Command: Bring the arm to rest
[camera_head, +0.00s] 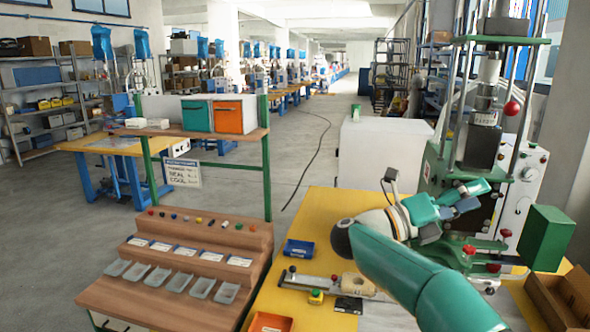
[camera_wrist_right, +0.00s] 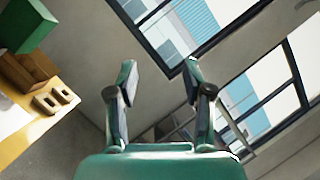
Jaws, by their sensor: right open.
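My right arm comes in from the lower right in the head view, teal with a pale wrist, bent at a dark elbow joint. Its gripper (camera_head: 474,197) is raised above the yellow bench (camera_head: 320,205), in front of the green press machine (camera_head: 485,140); I cannot tell how far apart they are. In the right wrist view the two teal fingers of the gripper (camera_wrist_right: 160,75) stand apart with nothing between them. Windows and wall show beyond them. My left gripper is in neither view.
On the bench are a blue tray (camera_head: 299,249), a rail fixture (camera_head: 320,283) with a beige part (camera_head: 357,284), and an orange tray (camera_head: 270,322). A green box (camera_head: 546,238) and an open wooden box (camera_head: 562,298) are at the right. A wooden rack (camera_head: 190,255) stands left.

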